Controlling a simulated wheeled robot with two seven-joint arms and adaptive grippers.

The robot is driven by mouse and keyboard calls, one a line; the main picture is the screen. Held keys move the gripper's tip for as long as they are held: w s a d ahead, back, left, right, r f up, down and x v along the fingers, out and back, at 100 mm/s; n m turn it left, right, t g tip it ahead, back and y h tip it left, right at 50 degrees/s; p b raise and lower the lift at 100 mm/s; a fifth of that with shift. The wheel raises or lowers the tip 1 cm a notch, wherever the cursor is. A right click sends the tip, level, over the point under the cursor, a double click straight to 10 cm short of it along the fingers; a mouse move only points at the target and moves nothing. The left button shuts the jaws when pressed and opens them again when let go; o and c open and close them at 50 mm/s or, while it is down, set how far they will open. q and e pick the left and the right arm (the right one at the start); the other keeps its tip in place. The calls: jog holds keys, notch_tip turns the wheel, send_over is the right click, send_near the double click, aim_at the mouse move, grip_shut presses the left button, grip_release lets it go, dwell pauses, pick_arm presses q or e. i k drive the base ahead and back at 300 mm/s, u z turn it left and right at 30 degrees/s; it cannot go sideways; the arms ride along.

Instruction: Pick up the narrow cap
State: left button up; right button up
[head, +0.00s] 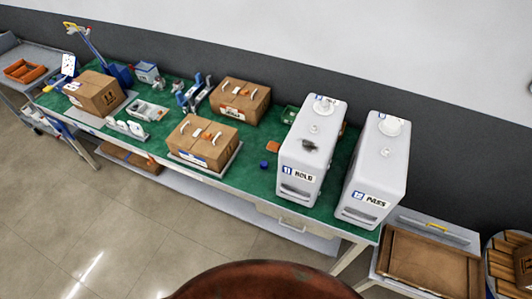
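Two white canisters stand upright on the right part of the green table: one labelled 11 (296,184) and one labelled 12 (358,198). The canister labelled 11 has a dark opening (310,146) on its sloped top and a small white fitting (315,128) behind it. The canister labelled 12 has a small white fitting (385,152) on top. A small blue round piece (264,165) lies on the table left of canister 11; it looks like a cap, but I cannot tell whether it is the narrow one. Neither of my grippers is in view.
The green table (250,187) also carries several cardboard boxes, including a front one (202,141) and a back one (240,100). A flat orange piece (273,147) lies near the blue one. A brown tray (430,262) is at the lower right. The floor in front is clear.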

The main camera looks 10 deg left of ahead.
aim_at(264, 165)
jog(key=u, duration=2.4)
jog(key=i, duration=2.1)
jog(key=z, duration=3.25)
